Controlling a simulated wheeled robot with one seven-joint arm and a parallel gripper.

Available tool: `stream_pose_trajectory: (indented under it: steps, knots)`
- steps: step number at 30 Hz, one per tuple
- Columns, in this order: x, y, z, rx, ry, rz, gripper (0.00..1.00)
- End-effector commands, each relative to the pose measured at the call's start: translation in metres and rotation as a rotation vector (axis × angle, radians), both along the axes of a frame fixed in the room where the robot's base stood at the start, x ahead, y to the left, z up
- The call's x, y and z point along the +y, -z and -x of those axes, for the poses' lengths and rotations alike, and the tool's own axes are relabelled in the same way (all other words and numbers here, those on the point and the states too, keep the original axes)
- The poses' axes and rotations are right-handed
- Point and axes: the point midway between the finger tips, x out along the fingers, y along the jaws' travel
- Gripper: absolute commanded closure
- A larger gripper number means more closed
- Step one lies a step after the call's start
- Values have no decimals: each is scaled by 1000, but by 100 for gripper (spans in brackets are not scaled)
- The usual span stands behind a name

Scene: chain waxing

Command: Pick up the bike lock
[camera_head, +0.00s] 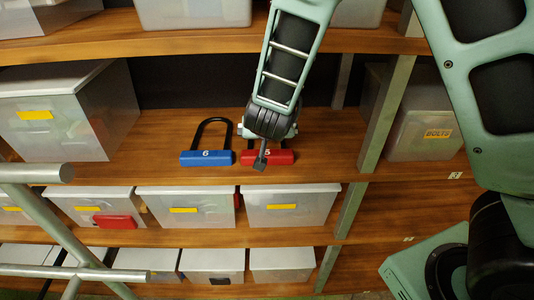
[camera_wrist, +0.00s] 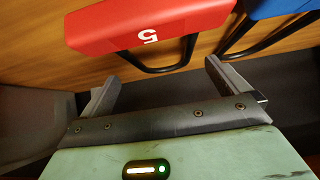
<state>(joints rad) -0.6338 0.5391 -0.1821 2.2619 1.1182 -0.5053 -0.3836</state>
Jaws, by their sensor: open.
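Two U-shaped bike locks lie side by side on the wooden shelf: a blue lock marked 6 (camera_head: 206,158) and a red lock marked 5 (camera_head: 281,158). Both have black shackles. My gripper (camera_head: 261,158) is over the red lock in the head view and hides much of its shackle. In the wrist view, the red lock (camera_wrist: 160,24) is at the top, and its shackle loop reaches between my gripper's two open fingers (camera_wrist: 160,74). I cannot tell whether the fingers touch it. Part of the blue lock (camera_wrist: 272,8) shows at the upper right.
A large translucent bin (camera_head: 70,120) stands left of the locks, and another bin (camera_head: 420,125) is behind the metal upright (camera_head: 380,110) at right. Shelf boards run above and below. Lower shelves hold several labelled bins. Metal rails (camera_head: 75,230) cross the lower left.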

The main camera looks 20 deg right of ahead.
Motion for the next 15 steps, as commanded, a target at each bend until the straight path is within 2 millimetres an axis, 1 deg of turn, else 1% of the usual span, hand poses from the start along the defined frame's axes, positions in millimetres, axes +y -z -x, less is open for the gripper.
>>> stream_pose_trajectory:
  steps: [6, 9, 12, 15]
  knots:
    - [-5, 24, -18, 4, 1, 2, 0]
    - [-8, 32, -27, 2, 1, 1, 0]
    - [-9, 37, -31, 1, 1, 0, 0]
    - [-9, 38, -33, 0, 1, -1, 0]
